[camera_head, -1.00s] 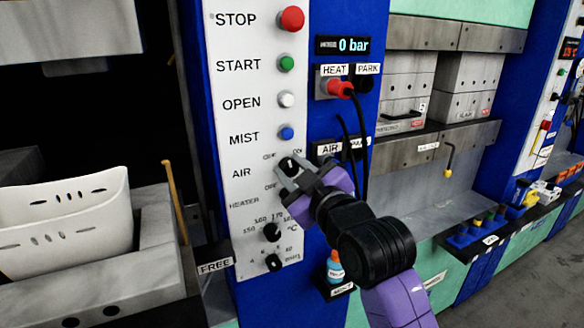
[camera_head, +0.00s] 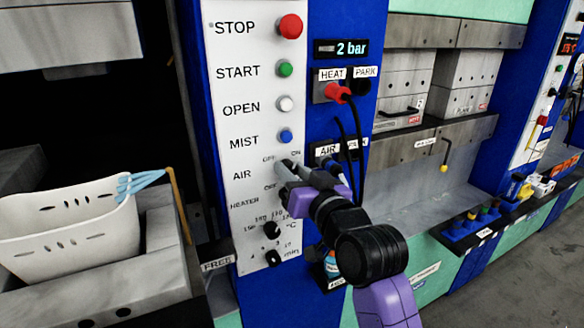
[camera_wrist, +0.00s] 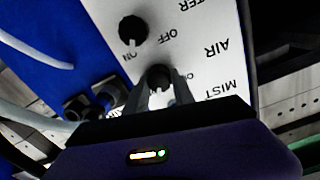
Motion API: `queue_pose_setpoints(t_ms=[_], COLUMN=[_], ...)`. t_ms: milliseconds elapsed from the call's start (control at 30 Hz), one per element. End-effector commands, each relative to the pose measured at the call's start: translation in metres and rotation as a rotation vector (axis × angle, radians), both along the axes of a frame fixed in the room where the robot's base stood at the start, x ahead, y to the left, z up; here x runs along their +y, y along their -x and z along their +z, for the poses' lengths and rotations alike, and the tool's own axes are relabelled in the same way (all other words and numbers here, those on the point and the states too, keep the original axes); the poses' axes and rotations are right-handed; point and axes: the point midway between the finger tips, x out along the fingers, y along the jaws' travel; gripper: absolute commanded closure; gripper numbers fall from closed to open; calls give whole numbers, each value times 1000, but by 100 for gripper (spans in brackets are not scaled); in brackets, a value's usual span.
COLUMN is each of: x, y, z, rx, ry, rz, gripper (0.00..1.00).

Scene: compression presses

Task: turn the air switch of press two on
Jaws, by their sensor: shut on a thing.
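The white control panel (camera_head: 247,110) of the press has a dark AIR knob (camera_head: 286,164) below the blue MIST button (camera_head: 286,136). My gripper (camera_head: 284,173) is at the AIR row, its fingers largely covering the knob in the head view. In the wrist view my gripper (camera_wrist: 160,88) is shut on the AIR knob (camera_wrist: 158,76), one finger on each side. The exact angle of the knob is hard to read. The pressure display (camera_head: 341,48) reads 2 bar.
The dark HEATER knob (camera_wrist: 132,30) is close to the fingers.

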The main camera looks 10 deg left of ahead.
Motion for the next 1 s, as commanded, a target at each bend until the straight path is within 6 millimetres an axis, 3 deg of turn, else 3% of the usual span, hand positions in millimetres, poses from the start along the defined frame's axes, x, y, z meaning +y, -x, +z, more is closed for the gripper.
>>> queue_pose_setpoints(t_ms=[667,700,767,1000], x=[0,0,-1,0], y=[0,0,0,0], z=[-2,-2,-2,-1], rx=[36,36,36,33], ry=[-48,-48,-48,-48], rz=[0,0,0,0], gripper=[100,62,51,48])
